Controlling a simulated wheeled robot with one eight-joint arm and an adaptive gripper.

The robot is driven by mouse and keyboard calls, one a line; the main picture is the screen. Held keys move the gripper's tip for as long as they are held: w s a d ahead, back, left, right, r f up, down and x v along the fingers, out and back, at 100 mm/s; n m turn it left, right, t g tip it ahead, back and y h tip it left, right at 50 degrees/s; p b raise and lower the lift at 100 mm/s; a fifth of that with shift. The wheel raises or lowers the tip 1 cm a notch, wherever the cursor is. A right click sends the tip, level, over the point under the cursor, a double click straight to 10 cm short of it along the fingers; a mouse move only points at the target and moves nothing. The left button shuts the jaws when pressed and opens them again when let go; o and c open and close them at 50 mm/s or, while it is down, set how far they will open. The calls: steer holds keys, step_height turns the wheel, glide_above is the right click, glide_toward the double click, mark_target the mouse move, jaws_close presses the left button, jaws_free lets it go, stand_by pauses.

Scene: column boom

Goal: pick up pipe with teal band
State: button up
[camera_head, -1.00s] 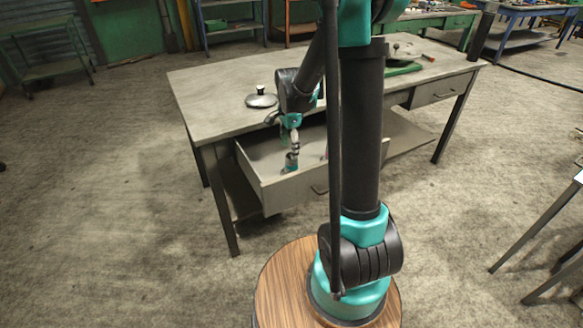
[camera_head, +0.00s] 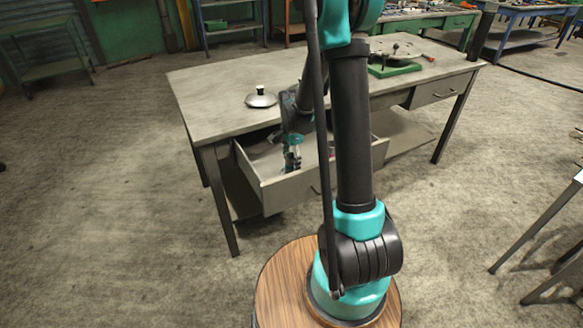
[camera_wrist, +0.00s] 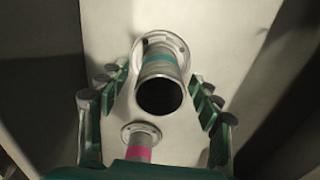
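The pipe with the teal band (camera_wrist: 161,66) is a short grey metal tube with a round flange, seen almost end-on in the wrist view, its dark open mouth facing the camera. My gripper (camera_wrist: 159,84) is open, with one green finger on each side of this pipe. Gaps show between the fingers and the pipe, so I see no grip on it. In the head view my gripper (camera_head: 292,160) is low in the open drawer (camera_head: 290,192), partly covered by my arm. I cannot clearly make out the teal-banded pipe there.
A second flanged pipe with a pink band (camera_wrist: 139,149) is close below in the wrist view. The drawer walls surround my gripper. Above is the grey table (camera_head: 215,105), with a metal lid-like object (camera_head: 261,99) and a green-based fixture (camera_head: 394,68).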

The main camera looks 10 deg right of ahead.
jaws_close()
stand_by(0.5)
